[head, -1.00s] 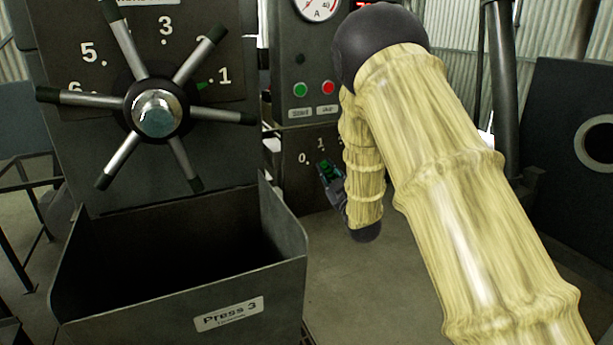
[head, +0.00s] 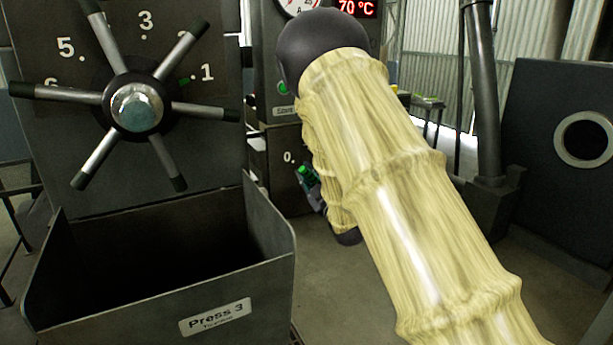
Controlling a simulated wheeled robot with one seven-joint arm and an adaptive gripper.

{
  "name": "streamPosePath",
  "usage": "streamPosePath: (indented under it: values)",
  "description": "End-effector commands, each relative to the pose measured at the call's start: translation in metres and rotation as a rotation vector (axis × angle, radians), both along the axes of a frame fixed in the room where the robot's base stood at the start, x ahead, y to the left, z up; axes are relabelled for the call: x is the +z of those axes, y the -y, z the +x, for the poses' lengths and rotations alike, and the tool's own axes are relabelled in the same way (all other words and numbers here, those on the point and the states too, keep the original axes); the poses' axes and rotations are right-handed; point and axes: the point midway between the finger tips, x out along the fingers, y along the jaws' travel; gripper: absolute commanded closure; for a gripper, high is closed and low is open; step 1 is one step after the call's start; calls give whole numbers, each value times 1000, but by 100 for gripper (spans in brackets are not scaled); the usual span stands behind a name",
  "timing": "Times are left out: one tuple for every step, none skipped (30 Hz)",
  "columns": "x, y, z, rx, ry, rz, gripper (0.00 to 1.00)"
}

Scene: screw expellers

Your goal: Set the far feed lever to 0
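The far machine's lower panel (head: 271,162) carries a white "0." mark (head: 289,157). The rest of its scale is behind my arm. My gripper (head: 309,182) is small and dark with a bright green part, in front of this panel, just right of and below the "0." mark. I cannot make out a separate lever there; it may be hidden by my gripper and arm. I cannot tell whether the fingers are open or shut, or whether they touch anything. My arm covers the area right of the gripper.
Nearer on the left stands Press 3, with a spoked handwheel (head: 137,107), a numbered dial and an open metal bin (head: 165,294). A dark machine with a round ring (head: 585,139) stands at right. Bare floor (head: 330,290) shows between the bin and my arm.

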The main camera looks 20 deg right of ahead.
Motion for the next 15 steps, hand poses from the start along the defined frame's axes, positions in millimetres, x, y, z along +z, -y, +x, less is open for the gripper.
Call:
streamPosePath:
  values:
    - [-4, 0, -1, 0, -6, 0, 69]
    - [-3, -1, -1, 1, -5, 1, 63]
    - [-3, -1, 0, 1, -4, 1, 59]
    - [-3, -1, 0, 1, -4, 1, 59]
    - [-2, -2, 0, 2, -3, 1, 59]
    - [-2, -2, 0, 3, -2, 1, 59]
    - [-2, -2, 0, 3, -2, 1, 59]
    - [-2, -2, 1, 3, -2, 1, 59]
    - [-1, -2, 1, 3, -2, 1, 59]
    - [-1, -2, 1, 3, -2, 1, 59]
    - [-1, -2, 1, 3, -2, 1, 59]
    - [-1, -2, 0, 3, -1, 1, 59]
    - [-1, -2, 0, 3, -1, 1, 59]
    - [-1, -2, -1, 3, -1, 1, 59]
    - [-2, -2, -3, 3, -1, 1, 59]
